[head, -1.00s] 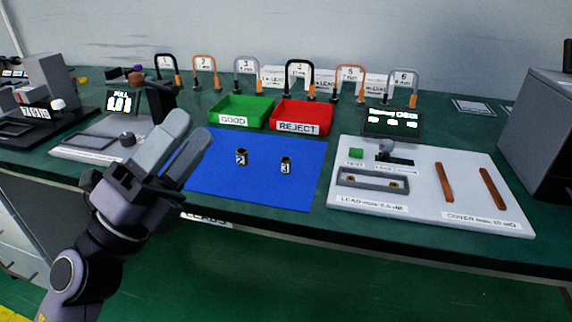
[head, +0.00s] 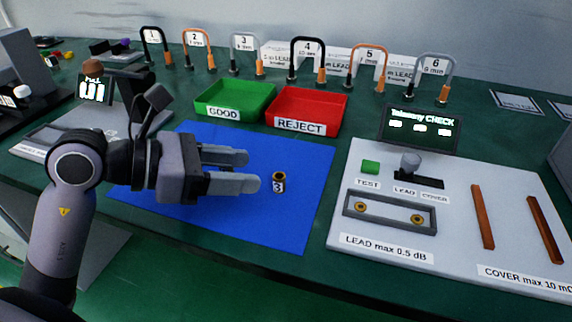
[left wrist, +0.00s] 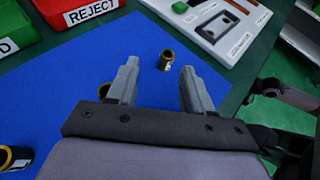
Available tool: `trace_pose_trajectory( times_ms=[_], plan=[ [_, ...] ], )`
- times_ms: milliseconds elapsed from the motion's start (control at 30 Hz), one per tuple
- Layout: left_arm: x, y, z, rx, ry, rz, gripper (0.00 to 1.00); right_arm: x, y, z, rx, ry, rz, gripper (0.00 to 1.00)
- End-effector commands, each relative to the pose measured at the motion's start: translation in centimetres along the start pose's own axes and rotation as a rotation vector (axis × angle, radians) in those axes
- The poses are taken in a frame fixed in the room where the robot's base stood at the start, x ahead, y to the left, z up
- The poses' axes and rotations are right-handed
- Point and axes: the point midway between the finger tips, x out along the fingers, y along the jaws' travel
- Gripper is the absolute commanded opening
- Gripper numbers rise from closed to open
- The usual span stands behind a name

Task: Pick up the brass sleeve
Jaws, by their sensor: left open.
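A small dark brass sleeve marked 3 (head: 279,183) stands upright on the blue mat (head: 290,222). My left gripper (head: 248,170) is open and empty, low over the mat, its fingers pointing right at that sleeve. In the left wrist view a sleeve (left wrist: 166,62) stands just beyond the open fingertips, in the gap between them. A second sleeve (left wrist: 104,90) is partly hidden behind the left finger there, and a third sleeve (left wrist: 14,157) lies in view at the left edge. My left arm hides these two in the head view. My right gripper is not seen.
A green GOOD tray (head: 203,110) and a red REJECT tray (head: 340,120) stand behind the mat. A white test board (head: 375,259) with a grey fixture and orange-brown strips is at the right. Several numbered cable loops stand along the back.

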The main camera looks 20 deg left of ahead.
Motion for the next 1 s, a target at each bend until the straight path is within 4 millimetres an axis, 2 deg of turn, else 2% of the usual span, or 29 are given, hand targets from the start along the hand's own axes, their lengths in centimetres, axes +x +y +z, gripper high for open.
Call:
trace_pose_trajectory(
  times_ms=[233,600,900,933,1000],
  plan=[
    [2.1,-0.2,0.1,-0.002,-0.002,-0.004,0.51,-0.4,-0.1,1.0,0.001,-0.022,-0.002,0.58],
    [6.5,-0.9,0.1,-0.003,-0.003,-0.005,0.51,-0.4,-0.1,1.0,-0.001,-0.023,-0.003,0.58],
    [7.0,-0.9,0.0,-0.002,-0.001,-0.002,0.51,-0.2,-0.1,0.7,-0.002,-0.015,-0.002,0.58],
    [7.0,-0.9,0.0,-0.002,-0.001,-0.003,0.48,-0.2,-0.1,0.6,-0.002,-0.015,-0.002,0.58],
    [7.0,-0.9,0.0,-0.002,-0.001,-0.003,0.25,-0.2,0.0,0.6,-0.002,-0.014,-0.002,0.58]
  ],
)
